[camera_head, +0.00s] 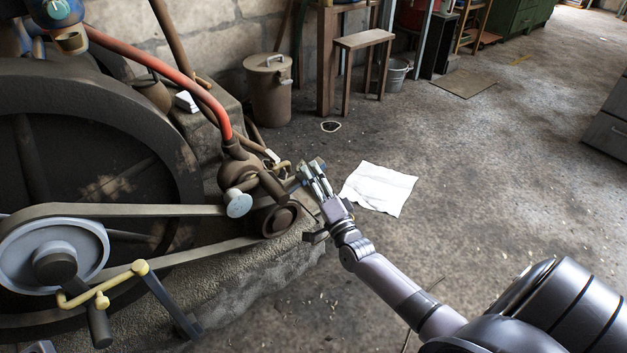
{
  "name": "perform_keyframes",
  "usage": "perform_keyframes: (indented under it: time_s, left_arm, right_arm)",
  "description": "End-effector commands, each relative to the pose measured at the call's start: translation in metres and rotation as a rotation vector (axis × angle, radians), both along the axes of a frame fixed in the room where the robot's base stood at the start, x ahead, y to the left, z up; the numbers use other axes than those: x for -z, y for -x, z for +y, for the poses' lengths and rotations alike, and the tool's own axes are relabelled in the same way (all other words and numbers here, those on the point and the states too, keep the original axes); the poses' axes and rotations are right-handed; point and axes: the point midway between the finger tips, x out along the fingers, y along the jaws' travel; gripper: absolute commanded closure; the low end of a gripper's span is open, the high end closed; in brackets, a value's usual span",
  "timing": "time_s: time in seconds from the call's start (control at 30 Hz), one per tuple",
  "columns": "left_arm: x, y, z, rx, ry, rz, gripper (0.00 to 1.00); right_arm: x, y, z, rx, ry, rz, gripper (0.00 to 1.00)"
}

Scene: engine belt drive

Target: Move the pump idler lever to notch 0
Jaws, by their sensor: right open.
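A flat belt (150,210) runs from a grey pulley (25,255) at the left to a small brown pump pulley (281,219) at the right end of the stone block. A pale round disc (239,204) sits by the belt's upper run, beside the brown pump body (240,172). I cannot tell for certain which part is the pump idler lever, and no notch marks are readable. My right gripper (312,176) is open, just right of the pump, near its pipe fittings. I cannot tell whether it touches them. My left gripper is not in view.
A large dark flywheel (90,160) fills the left side. A yellow crank (104,284) sticks out low in front. A red-orange hose (165,70) arches above the pump. A white sheet (378,188) lies on the floor behind my right gripper. Open floor (490,180) spreads to the right.

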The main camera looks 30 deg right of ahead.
Motion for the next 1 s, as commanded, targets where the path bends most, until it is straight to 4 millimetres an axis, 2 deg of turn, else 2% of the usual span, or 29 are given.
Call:
perform_keyframes:
  time_s: [0.23, 0.9, 1.0]
  left_arm:
    - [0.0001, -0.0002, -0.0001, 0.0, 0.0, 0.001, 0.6]
    - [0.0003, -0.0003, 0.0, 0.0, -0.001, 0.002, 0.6]
    - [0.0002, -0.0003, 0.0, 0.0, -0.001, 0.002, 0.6]
  right_arm:
    - [-0.0002, -0.0004, 0.0, 0.0, 0.0, 0.0, 0.55]
    - [-0.0001, -0.0002, 0.0001, 0.0, 0.0, 0.0, 0.99]
    - [0.0, -0.0001, 0.0001, 0.0, 0.0, 0.0, 1.0]
